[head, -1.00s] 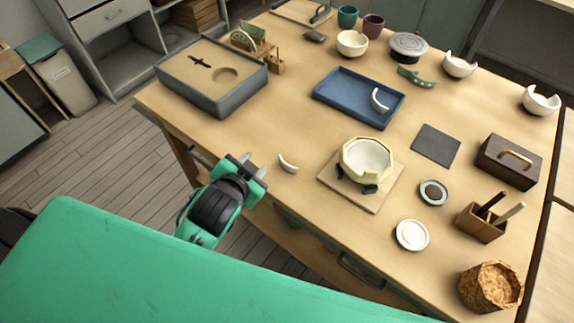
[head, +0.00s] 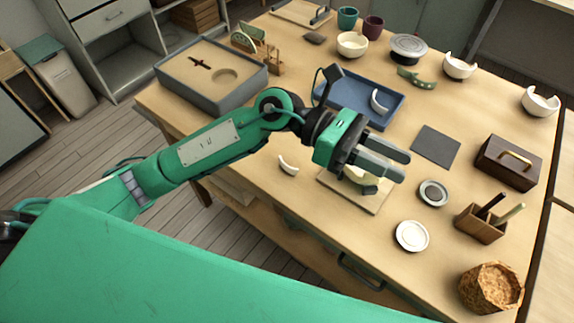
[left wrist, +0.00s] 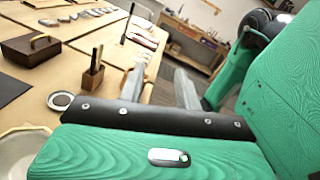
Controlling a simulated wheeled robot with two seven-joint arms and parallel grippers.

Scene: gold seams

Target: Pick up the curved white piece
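One small curved white piece (head: 288,164) lies on the table near its front edge, below my left forearm in the head view. Another curved white piece (head: 379,101) rests in the blue tray (head: 335,84). My left gripper (head: 396,166) is open and empty, its two fingers apart, above the octagonal cream holder with the white bowl on the wooden board (head: 376,205). It hides most of the holder and bowl. In the left wrist view both fingers (left wrist: 158,80) are apart with nothing between them, and the bowl's rim (left wrist: 14,152) shows at lower left. My right gripper is not in view.
A small dish with dark contents (head: 433,193), a white dish (head: 411,236), a wooden tool holder (head: 480,224) and a cork-like pot (head: 490,287) stand right of the board. A dark mat (head: 436,145) and brown box (head: 508,162) lie beyond. A grey sand box (head: 212,82) stands left.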

